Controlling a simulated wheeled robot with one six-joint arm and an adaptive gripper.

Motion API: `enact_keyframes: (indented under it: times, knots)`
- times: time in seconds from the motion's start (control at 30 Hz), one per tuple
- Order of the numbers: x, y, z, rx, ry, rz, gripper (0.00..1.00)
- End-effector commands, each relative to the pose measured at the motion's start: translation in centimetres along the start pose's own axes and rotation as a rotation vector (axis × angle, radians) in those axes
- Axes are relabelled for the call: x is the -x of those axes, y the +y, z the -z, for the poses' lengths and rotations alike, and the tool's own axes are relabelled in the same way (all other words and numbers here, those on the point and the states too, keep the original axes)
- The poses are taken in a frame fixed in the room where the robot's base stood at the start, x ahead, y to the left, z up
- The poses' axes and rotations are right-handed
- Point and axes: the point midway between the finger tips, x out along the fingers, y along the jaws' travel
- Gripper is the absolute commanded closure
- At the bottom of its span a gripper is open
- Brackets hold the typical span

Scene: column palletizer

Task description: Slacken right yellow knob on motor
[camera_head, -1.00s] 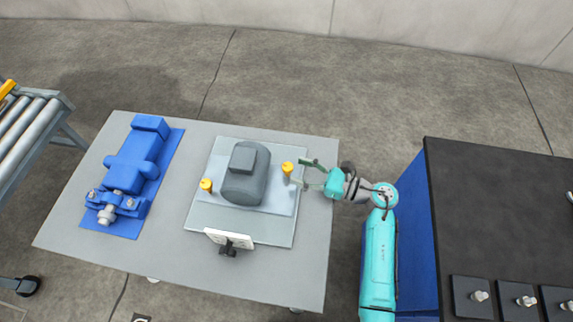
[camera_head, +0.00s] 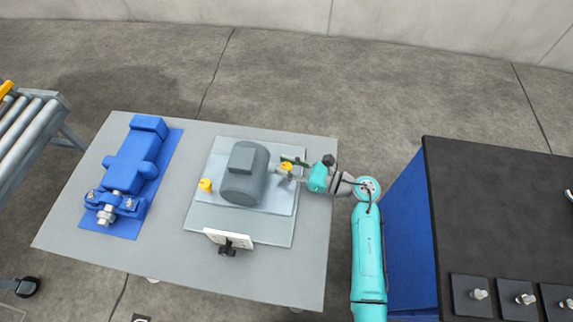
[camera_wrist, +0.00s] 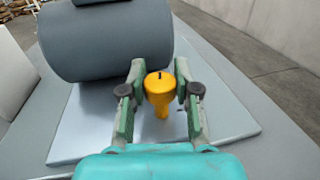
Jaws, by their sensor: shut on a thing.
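The grey motor (camera_head: 245,172) stands on a light plate (camera_head: 215,218) on the table. The right yellow knob (camera_head: 286,167) is beside the motor's right side, and a second yellow knob (camera_head: 206,185) is on its left. My gripper (camera_head: 290,168) reaches in from the right and is at the right knob. In the wrist view the yellow knob (camera_wrist: 160,88) stands between the two green fingers of my gripper (camera_wrist: 159,80), with the grey motor (camera_wrist: 108,38) just behind. The fingers are shut on the knob; its lower stem shows below them.
A small white panel on a stand (camera_head: 229,238) is at the plate's front edge. A blue machine (camera_head: 132,170) sits on the left of the grey table (camera_head: 180,255). A black-topped blue bench (camera_head: 490,210) is to the right, close to my arm.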

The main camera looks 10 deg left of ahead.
Motion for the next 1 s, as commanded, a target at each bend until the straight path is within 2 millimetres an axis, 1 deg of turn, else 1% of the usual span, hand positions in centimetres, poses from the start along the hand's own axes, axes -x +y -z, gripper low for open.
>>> enact_keyframes:
  times: [0.13, 0.4, 0.73, 0.77, 0.8, 0.83, 0.87, 1.0]
  knots:
    - [-0.04, -0.08, -0.03, 0.000, 0.000, -0.021, 1.00]
    - [-0.07, -0.05, -0.04, 0.000, 0.000, -0.145, 1.00]
    - [-0.05, 0.00, -0.01, 0.000, 0.000, -0.158, 1.00]
    - [-0.05, 0.00, -0.01, 0.000, 0.000, -0.158, 0.64]
    - [-0.05, 0.00, -0.01, 0.000, 0.000, -0.158, 0.54]
    - [-0.05, 0.00, -0.01, 0.000, 0.000, -0.158, 0.46]
    - [-0.04, 0.00, -0.01, 0.000, 0.000, -0.158, 0.43]
    - [-0.03, 0.00, -0.01, 0.000, 0.000, -0.158, 0.43]
